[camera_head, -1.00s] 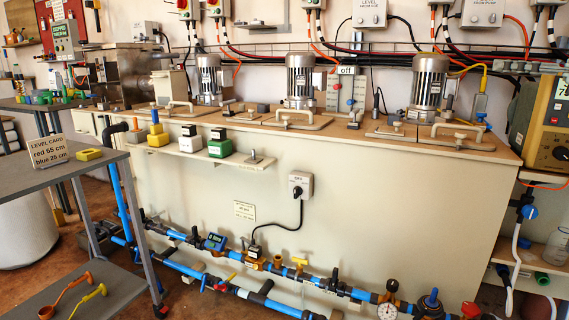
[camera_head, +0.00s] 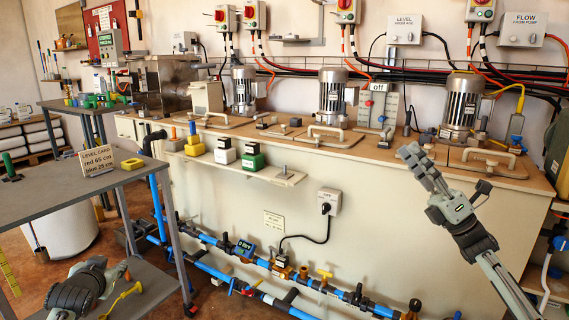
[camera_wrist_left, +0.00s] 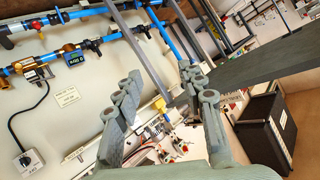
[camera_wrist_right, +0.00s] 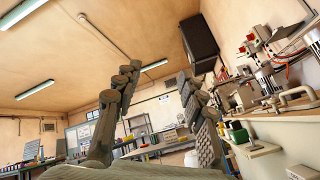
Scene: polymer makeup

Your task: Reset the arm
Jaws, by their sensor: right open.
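My right gripper (camera_head: 420,168) is raised at the right of the head view, in front of the long cream bench with the motors. In the right wrist view (camera_wrist_right: 157,76) its two grey fingers stand apart with nothing between them. My left gripper (camera_head: 108,272) is low at the bottom left of the head view, by the lower shelf of the grey table; its fingers are hard to make out there. In the left wrist view (camera_wrist_left: 160,80) its fingers are spread apart and hold nothing.
A grey table (camera_head: 50,200) with a level card (camera_head: 97,160) stands at the left. A yellow scoop (camera_head: 122,298) lies on its lower shelf. The cream bench (camera_head: 350,200) carries motors (camera_head: 334,92) and several small blocks. Blue pipes (camera_head: 215,243) run low along its front.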

